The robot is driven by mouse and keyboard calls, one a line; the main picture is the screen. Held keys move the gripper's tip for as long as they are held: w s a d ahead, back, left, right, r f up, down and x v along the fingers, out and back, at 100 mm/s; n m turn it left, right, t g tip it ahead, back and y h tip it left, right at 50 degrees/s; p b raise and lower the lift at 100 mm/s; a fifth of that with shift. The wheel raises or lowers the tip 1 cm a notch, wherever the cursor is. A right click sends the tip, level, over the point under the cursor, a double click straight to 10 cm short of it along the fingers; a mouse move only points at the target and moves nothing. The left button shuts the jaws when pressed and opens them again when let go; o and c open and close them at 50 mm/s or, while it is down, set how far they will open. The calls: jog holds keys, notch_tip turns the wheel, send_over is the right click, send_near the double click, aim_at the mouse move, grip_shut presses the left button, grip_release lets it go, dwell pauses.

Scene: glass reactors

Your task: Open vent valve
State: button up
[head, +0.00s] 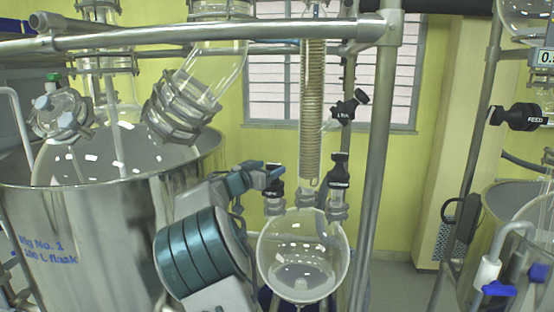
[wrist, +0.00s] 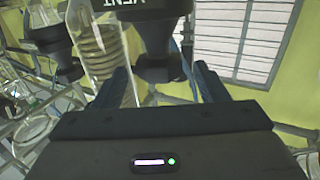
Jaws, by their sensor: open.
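The vent valve (head: 275,186) is a black handle on the left neck of the round glass flask (head: 303,262) in the head view. In the wrist view the vent valve (wrist: 155,30) shows at the top with its VENT lettering upside down. My gripper (head: 262,176) is at this valve from the left. In the wrist view my gripper (wrist: 160,76) is open, with one finger on each side of the black handle. I cannot tell whether either finger touches it. Part of the valve is hidden by the gripper in the head view.
Another black valve (head: 339,172) stands on the flask's right neck. A coil condenser (head: 312,110) rises between the two. A steel post (head: 378,150) stands to the right, and a large steel vessel (head: 90,240) to the left. A horizontal rail (head: 190,32) crosses above.

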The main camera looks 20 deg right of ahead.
aim_at(277, 164)
jog(key=p+x, duration=0.1)
jog(key=x, duration=0.4)
jog(key=shift+p, duration=0.3)
jog(key=shift+a, duration=0.1)
jog(key=c, duration=1)
